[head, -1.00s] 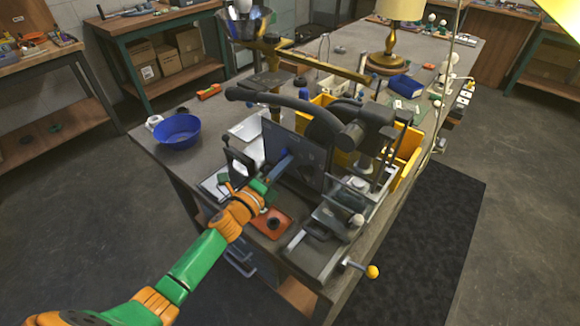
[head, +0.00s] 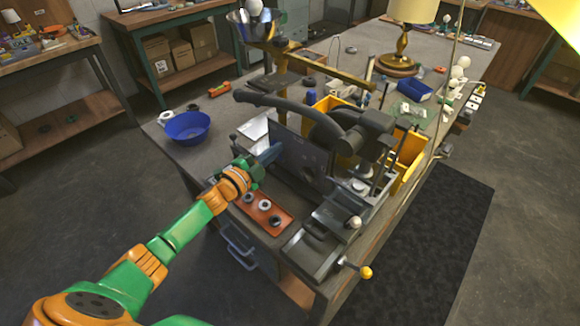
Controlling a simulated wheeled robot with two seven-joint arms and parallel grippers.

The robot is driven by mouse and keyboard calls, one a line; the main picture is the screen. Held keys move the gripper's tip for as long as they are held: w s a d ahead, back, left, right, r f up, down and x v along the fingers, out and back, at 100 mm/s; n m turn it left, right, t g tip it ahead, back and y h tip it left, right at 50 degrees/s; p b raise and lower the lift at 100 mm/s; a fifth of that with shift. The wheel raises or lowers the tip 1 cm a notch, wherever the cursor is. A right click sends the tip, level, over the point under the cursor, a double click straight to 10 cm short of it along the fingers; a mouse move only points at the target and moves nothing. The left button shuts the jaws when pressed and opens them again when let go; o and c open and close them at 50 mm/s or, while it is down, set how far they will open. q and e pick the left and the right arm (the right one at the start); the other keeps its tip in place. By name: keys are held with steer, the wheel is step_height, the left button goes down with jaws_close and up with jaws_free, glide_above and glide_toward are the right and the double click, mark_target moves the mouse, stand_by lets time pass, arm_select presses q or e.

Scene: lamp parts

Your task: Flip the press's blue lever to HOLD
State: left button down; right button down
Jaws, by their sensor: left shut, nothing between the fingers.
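The press (head: 345,135) is a dark machine with a long curved arm, standing on the workbench. Its blue lever (head: 271,154) sticks out at the left side of the dark upright plate (head: 300,158), slanting up to the right. My left gripper (head: 257,168), green and orange, is shut right at the lever's lower left end. It overlaps that end, and I cannot tell whether they touch. No HOLD marking can be read. My right gripper is not in view.
An orange tray (head: 278,226) with dark and white rings lies below the gripper. A yellow-knobbed handle (head: 366,272) juts past the bench's front. A brass lamp (head: 398,62) stands farther back.

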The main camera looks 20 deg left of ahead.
arm_select(q)
steer(key=shift+w+a, duration=0.15)
steer(key=shift+a, duration=0.3)
steer(key=shift+a, duration=0.15)
stand_by(0.5)
